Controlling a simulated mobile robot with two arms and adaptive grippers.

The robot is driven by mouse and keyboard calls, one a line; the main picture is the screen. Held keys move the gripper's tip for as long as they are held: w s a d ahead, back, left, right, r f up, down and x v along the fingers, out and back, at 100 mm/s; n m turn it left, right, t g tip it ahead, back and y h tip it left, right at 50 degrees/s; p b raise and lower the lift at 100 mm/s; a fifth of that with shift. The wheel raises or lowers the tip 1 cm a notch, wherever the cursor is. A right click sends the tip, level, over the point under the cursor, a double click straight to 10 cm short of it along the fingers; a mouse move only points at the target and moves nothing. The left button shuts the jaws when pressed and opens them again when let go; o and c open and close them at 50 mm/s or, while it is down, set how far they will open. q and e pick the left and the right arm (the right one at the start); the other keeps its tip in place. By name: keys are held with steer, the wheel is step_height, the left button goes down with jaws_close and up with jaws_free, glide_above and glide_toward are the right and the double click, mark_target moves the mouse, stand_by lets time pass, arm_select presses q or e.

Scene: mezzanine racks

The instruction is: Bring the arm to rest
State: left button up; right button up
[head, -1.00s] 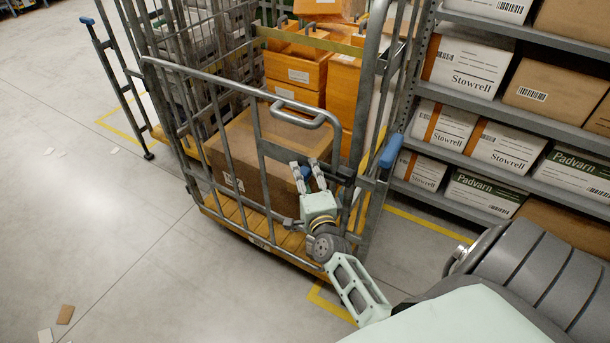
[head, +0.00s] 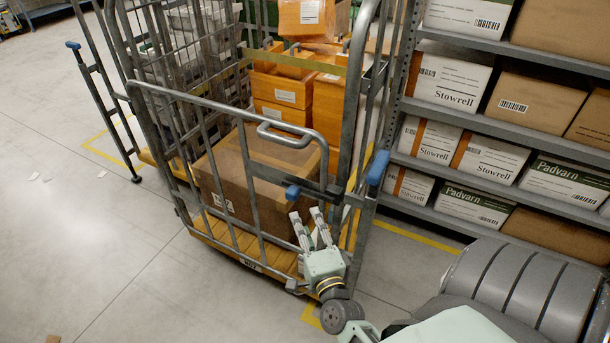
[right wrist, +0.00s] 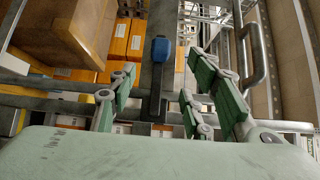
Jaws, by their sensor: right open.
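My right gripper (head: 309,222) is open and empty in the head view, with its fingers pointing up. It is just below a blue-tipped latch lever (head: 293,192) at the right end of the roll cage's front gate (head: 232,108), apart from the lever in that view. In the right wrist view, the blue-tipped lever (right wrist: 160,50) shows between the spread fingers of the right gripper (right wrist: 165,95), farther off. My left gripper is not in view.
The cage holds a large brown carton (head: 240,175) and several orange boxes (head: 283,92). A shelf rack (head: 450,115) with boxes stands on the right, and a blue-capped post (head: 377,167) is at the cage's right corner. The floor at left (head: 80,240) is mostly clear.

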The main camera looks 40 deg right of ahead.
steer(key=s+a+f+n+g+y, duration=0.2)
steer(key=s+a+f+n, duration=0.15)
steer(key=f, duration=0.55)
steer(key=s+a+f+n+g+y, duration=0.2)
steer(key=a+f+n, duration=0.3)
steer(key=f, duration=0.5)
steer(key=s+a+f+n+g+y, duration=0.25)
steer(key=a+f+n, duration=0.2)
steer(key=f, duration=0.45)
steer(key=s+f+n+g, duration=0.3)
steer(key=s+f+n, duration=0.1)
steer(key=s, duration=0.6)
steer(key=s+f+n+g, duration=0.3)
steer(key=s+f+n, duration=0.1)
steer(key=s+f, duration=0.3)
steer(key=s+f+n+g, duration=0.3)
steer(key=s+f, duration=0.3)
steer(key=s, duration=0.6)
steer(key=shift+s+d+f+n, duration=0.2)
steer(key=shift+s+d+n, duration=0.1)
steer(key=shift+d+n, duration=0.15)
steer(key=shift+y, duration=0.25)
